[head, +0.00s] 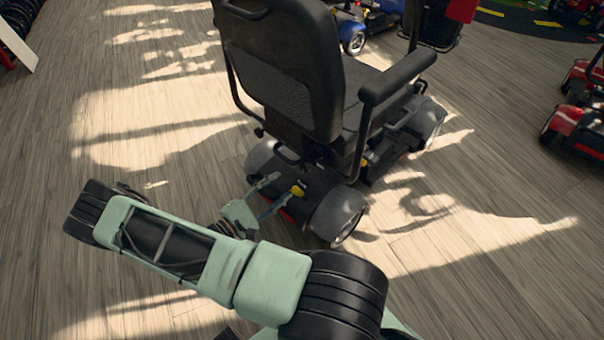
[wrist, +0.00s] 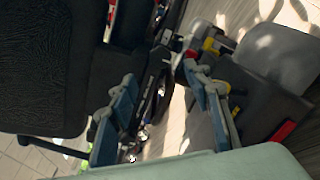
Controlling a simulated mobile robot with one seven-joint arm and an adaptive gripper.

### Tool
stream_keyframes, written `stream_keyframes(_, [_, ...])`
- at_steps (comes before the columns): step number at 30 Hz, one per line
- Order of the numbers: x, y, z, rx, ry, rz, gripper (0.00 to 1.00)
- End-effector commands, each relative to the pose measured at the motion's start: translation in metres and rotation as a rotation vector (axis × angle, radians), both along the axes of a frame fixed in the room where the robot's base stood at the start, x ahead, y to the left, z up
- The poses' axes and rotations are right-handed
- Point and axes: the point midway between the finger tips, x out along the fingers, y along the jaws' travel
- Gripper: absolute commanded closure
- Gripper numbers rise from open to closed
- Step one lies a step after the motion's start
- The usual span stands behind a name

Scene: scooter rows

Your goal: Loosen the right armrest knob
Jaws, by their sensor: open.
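A black mobility scooter seat (head: 285,75) is seen from behind in the head view. Its right armrest (head: 398,78) is raised on a bent black tube. A small yellow part (head: 365,162) sits low near the foot of that tube; I cannot tell whether it is the armrest knob. My gripper (head: 281,187) is low behind the seat, over the scooter's rear, below and left of the armrest. In the wrist view my gripper (wrist: 160,76) has its two blue-grey fingers spread with nothing held between them. The dark seat back (wrist: 40,65) fills the left there.
The scooter's rear wheel (head: 338,213) and dark rear housing are close beside my gripper. A red scooter (head: 572,115) stands at the right, and a blue one (head: 370,22) is beyond the seat. The wooden floor (head: 480,270) is clear at the right front.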

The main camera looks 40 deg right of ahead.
Motion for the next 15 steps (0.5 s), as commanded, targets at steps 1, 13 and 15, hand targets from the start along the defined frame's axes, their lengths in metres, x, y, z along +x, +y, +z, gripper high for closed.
stream_keyframes(1, [0.0, -0.009, 0.0, -0.002, 0.0, -0.005, 0.55])
stream_keyframes(13, [0.01, -0.079, -0.001, 0.001, -0.001, -0.004, 0.55])
stream_keyframes(15, [0.011, -0.087, -0.001, 0.001, -0.001, -0.004, 0.55])
